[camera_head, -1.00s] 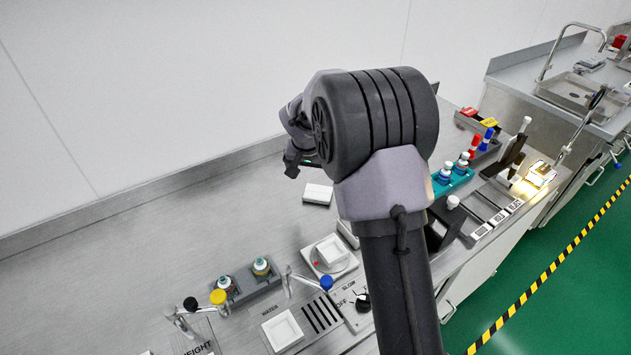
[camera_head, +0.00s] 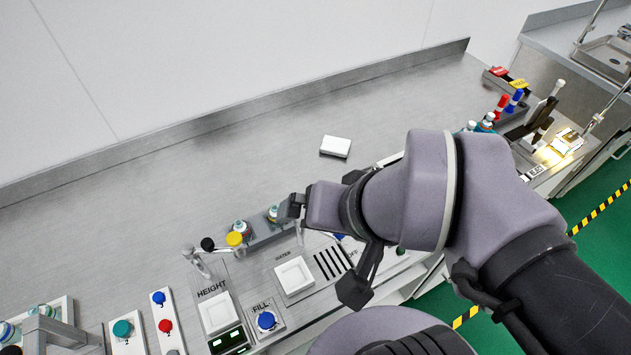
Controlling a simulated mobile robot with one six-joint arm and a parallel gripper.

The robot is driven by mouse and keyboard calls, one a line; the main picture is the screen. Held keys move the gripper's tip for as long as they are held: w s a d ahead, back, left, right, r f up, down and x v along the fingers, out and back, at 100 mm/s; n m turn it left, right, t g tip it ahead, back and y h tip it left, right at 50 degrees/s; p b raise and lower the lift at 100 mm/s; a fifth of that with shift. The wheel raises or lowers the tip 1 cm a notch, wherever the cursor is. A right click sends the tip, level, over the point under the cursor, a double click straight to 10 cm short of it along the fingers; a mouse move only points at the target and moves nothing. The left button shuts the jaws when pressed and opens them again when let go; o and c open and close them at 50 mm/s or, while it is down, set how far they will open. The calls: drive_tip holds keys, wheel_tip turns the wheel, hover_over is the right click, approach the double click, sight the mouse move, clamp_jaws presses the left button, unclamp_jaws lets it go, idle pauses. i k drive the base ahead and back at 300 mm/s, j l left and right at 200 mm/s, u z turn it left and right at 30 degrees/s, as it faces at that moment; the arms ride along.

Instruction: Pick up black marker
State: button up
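I cannot make out a black marker for certain. A red marker-like item (camera_head: 502,104) and a blue one (camera_head: 515,100) stand close together at the right of the bench. A dark slanted object (camera_head: 538,122) stands just right of them, but I cannot tell whether a black marker is there. My gripper (camera_head: 289,209) is over the middle of the bench, near the small bottles and well left of the red and blue items. Its fingers are small and partly hidden, so its opening does not show.
A white block (camera_head: 335,147) lies on the open steel bench (camera_head: 250,155). Small bottles (camera_head: 240,228), a yellow knob (camera_head: 234,239) and a black knob (camera_head: 208,244) are left of my gripper. A blue button (camera_head: 266,320) is at the front. A lit device (camera_head: 567,142) stands far right.

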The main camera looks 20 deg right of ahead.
sight(549, 121)
drive_tip(key=z, duration=1.95)
